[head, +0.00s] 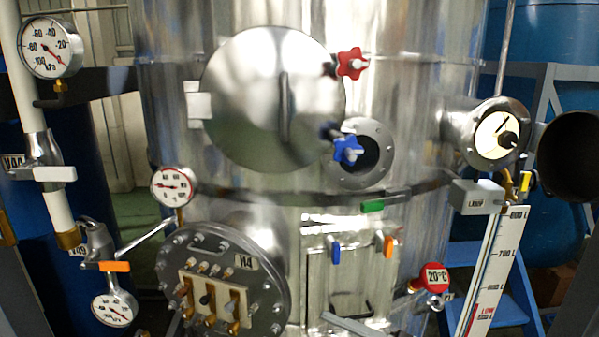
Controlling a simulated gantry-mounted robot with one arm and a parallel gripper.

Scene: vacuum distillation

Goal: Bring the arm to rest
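My gripper and arm are not clearly seen in the head view. A large shiny steel vessel (410,90) fills the middle. It carries a round domed hatch (245,100) with a vertical handle. A red star knob (351,63) and a blue star knob (347,150) sit at the hatch's right side. Behind the blue knob is a round flanged port (375,178) with a dark opening. Below left is a round bolted plate (200,245) marked H4, with several brass fittings. Beside it is a square panel (318,270) with a blue and an orange latch.
A pressure gauge (50,47) and a white pipe (30,105) with valves stand at left. Smaller gauges (173,186) (114,307) are nearby.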

